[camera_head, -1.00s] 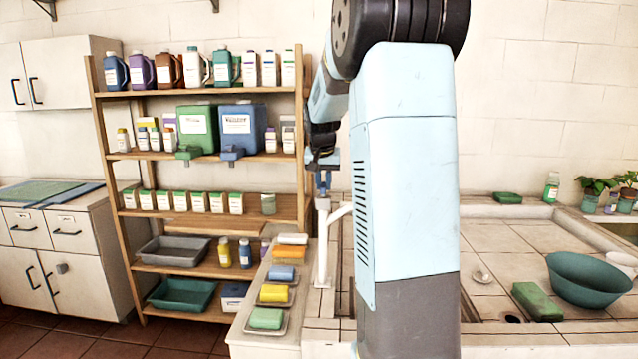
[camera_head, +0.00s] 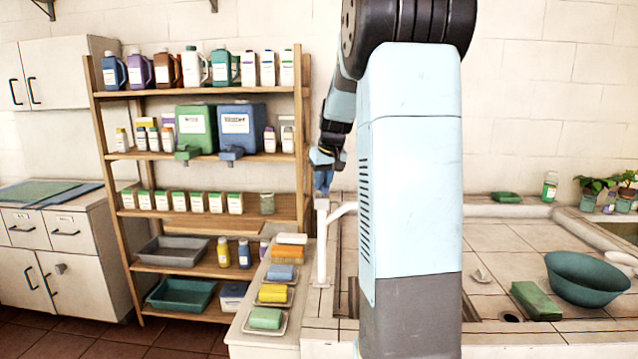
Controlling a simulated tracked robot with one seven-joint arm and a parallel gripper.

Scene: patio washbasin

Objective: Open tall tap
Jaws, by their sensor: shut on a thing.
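The tall tap (camera_head: 321,250) is a white upright post with a spout branching up to the right. It stands at the left edge of the tiled basin, left of my arm. A small blue part shows at its top, between or just under my fingers. My gripper (camera_head: 323,182) points down at the top of the tap and is shut on this blue part, which looks like the tap's handle. The fingertips are small here, and my arm hides part of the spout and the basin behind it.
A ledge with soap bars on dishes (camera_head: 265,318) lies just left of the tap. A wooden shelf (camera_head: 200,222) with bottles and tubs stands behind it. Right of my arm are a green bowl (camera_head: 588,279), a green block (camera_head: 536,301) and potted plants (camera_head: 589,192).

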